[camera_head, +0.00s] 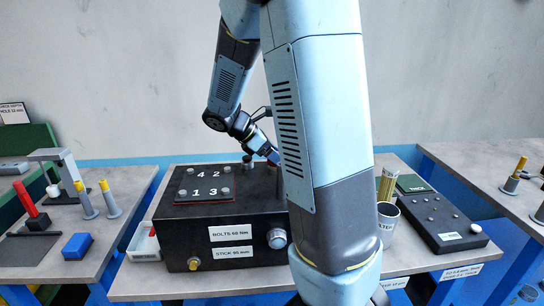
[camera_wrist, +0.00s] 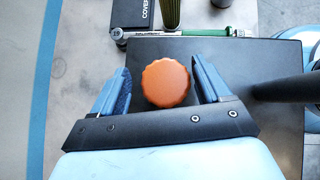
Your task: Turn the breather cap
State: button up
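The breather cap, taken to be the orange scalloped round cap (camera_wrist: 166,83), stands on a dark surface in the wrist view. My gripper (camera_wrist: 162,84) is open, with one blue finger to the left of the cap and one to the right. A narrow gap shows on each side, so the fingers do not appear to touch it. In the head view my gripper (camera_head: 270,152) is over the back right of the black box (camera_head: 240,215), mostly hidden behind my arm. The cap is hidden there.
A numbered plate (camera_head: 205,187) lies on the box's left half. A short post (camera_head: 248,164) stands beside my gripper. A green-handled wrench (camera_wrist: 190,33) lies beyond the cap. A metal cup (camera_head: 388,215) stands right of my arm.

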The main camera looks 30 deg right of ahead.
jog(key=shift+a+r, duration=0.1)
jog(key=v, duration=1.3)
jog(key=shift+a, duration=0.2)
jog(key=shift+r, duration=0.1)
